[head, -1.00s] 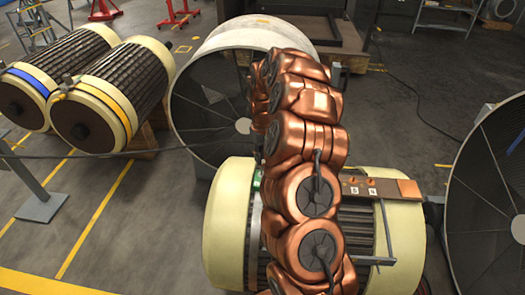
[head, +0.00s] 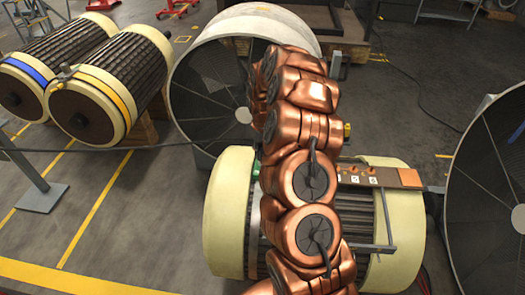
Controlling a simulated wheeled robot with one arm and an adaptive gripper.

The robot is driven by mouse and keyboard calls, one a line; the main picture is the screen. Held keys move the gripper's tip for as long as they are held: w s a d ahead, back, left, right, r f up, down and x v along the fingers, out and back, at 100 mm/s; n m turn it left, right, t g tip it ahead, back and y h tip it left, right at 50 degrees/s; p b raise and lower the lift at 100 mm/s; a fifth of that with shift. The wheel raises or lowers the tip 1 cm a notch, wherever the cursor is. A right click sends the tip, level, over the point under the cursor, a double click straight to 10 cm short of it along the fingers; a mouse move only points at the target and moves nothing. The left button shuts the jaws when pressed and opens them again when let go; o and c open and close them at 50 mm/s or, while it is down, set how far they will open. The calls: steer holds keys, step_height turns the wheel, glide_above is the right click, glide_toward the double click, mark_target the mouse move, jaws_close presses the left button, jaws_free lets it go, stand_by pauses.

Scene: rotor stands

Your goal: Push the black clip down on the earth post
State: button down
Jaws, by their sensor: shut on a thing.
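A brown terminal board (head: 391,178) with small copper-coloured posts (head: 371,171) and white number labels lies across the top of the cream-ended rotor (head: 228,215). A copper plate (head: 410,178) sits at its right end. I cannot tell which post is the earth post. Its left part is hidden behind my copper-coloured arm. My gripper is hidden behind the arm, and I cannot make out the black clip. A small yellow and dark piece (head: 347,131) shows just right of the arm, above the board; I cannot tell what it is.
A large round grey housing (head: 205,100) stands behind the rotor. Another round mesh-faced housing (head: 490,190) is close at the right. Two rotors with a blue band (head: 28,72) and a yellow band (head: 104,88) lie at the back left. Floor at the left is mostly clear.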

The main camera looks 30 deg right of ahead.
steer(key=shift+f, duration=0.5)
stand_by(0.5)
steer(key=c, duration=0.8)
jaws_free()
